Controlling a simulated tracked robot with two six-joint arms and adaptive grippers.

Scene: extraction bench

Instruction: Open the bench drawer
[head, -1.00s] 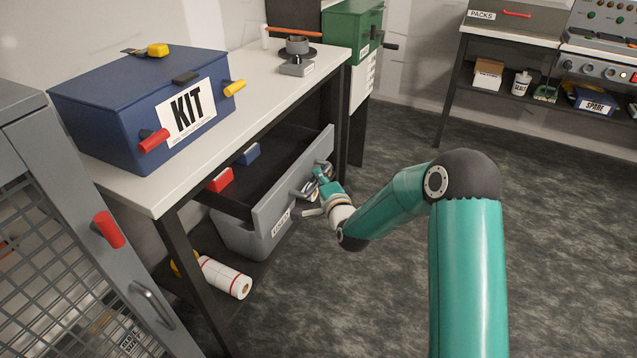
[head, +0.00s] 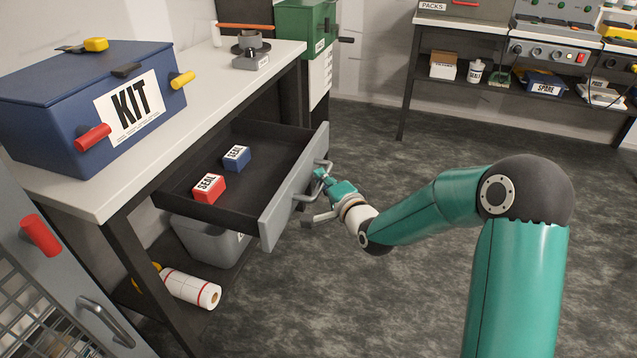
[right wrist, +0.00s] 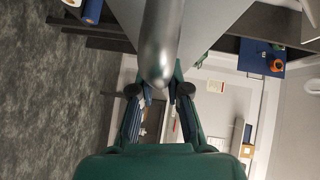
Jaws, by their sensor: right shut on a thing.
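The bench drawer (head: 290,197) is a dark tray with a grey front, pulled well out from under the white bench top (head: 212,95). A red SEAL box (head: 209,187) and a blue SEAL box (head: 236,158) lie inside it. My right gripper (head: 322,174) is at the drawer's grey bar handle (head: 308,191) and shut on it. In the right wrist view the fingers (right wrist: 160,88) close around the grey handle bar (right wrist: 159,45). My left gripper is not in view.
A blue KIT case (head: 90,105) stands on the bench. A grey bin (head: 208,240) and a white roll (head: 192,289) are below the drawer. A grey mesh door (head: 50,300) is at the lower left. The floor to the right is clear.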

